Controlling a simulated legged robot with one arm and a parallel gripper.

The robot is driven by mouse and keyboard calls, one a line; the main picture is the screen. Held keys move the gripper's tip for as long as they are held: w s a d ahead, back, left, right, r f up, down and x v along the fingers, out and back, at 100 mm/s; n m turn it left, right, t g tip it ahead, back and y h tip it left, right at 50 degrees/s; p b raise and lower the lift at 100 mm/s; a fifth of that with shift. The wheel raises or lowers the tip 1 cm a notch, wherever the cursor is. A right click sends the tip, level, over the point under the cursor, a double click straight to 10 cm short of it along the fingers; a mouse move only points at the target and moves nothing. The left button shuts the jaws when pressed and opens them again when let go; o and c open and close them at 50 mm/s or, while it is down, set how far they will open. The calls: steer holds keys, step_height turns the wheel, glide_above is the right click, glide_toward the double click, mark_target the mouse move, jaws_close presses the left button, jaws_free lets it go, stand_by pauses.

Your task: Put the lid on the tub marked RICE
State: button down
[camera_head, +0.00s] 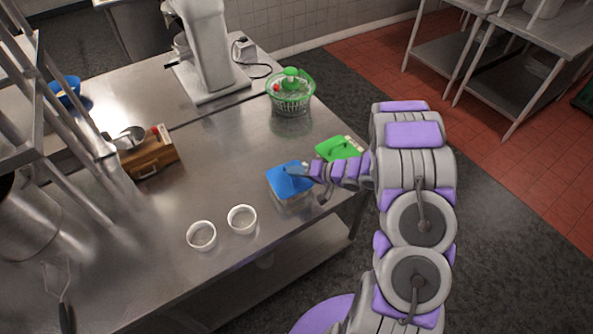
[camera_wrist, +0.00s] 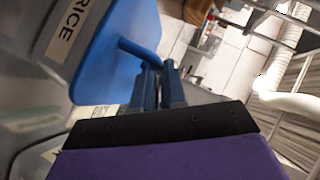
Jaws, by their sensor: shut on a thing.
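A blue lid (camera_head: 287,177) with a raised handle lies flat over a clear tub (camera_head: 293,202) near the right edge of the steel table. My gripper (camera_head: 305,171) is at the lid's right side. In the wrist view my gripper (camera_wrist: 160,75) is shut on the handle of the blue lid (camera_wrist: 115,55). A pale label reading RICE (camera_wrist: 66,30) shows beside the lid's edge there. I cannot tell whether the lid is fully seated on the tub's rim or slightly above it.
A green-lidded tub (camera_head: 338,148) stands just behind, partly hidden by my arm. Two white bowls (camera_head: 201,235) (camera_head: 242,219) stand at front left. A green salad spinner (camera_head: 290,95), a wooden box (camera_head: 148,157) and a stand mixer (camera_head: 208,50) are farther back. The middle of the table is clear.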

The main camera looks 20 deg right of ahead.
steer(key=c, duration=1.1)
jaws_free()
steer(key=p+v, duration=0.1)
steer(key=v, duration=1.6)
steer(key=shift+d+p, duration=0.15)
steer(key=shift+p, duration=0.2)
